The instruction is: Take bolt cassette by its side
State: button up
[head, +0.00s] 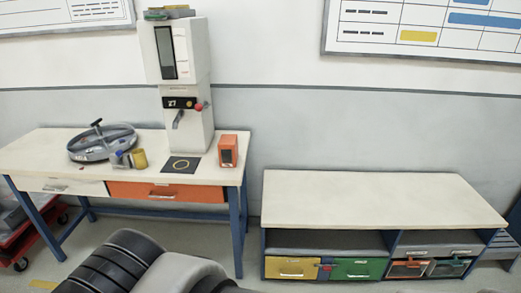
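No thing in the head view is clearly marked as the bolt cassette. A small upright orange box (228,150) with a dark front stands at the right end of the left workbench. Drawer-like boxes sit low in the right bench: a yellow one (290,268), a green one (358,269), and two dark-fronted ones, one with orange (407,269) and one pale-edged (449,268). Which of these is the cassette, I cannot tell. My gripper is not in view; only parts of my own body, dark ribbed and grey, show at the bottom left.
The right bench top (375,198) is bare. A red cart (24,240) stands at far left.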

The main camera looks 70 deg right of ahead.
aim_at(227, 144)
jog(key=l+z, duration=0.15)
jog(key=z, duration=1.8)
jog(key=l+u, duration=0.2)
jog(key=i+l+u, duration=0.2)
jog(key=u, duration=0.2)
jog(key=i+l+u, duration=0.5)
jog(key=l+u, duration=0.25)
jog(key=i+l+u, duration=0.15)
jog(key=l+u, duration=0.25)
jog(key=i+l, duration=0.1)
jog(key=l, duration=0.55)
jog(key=i, duration=0.05)
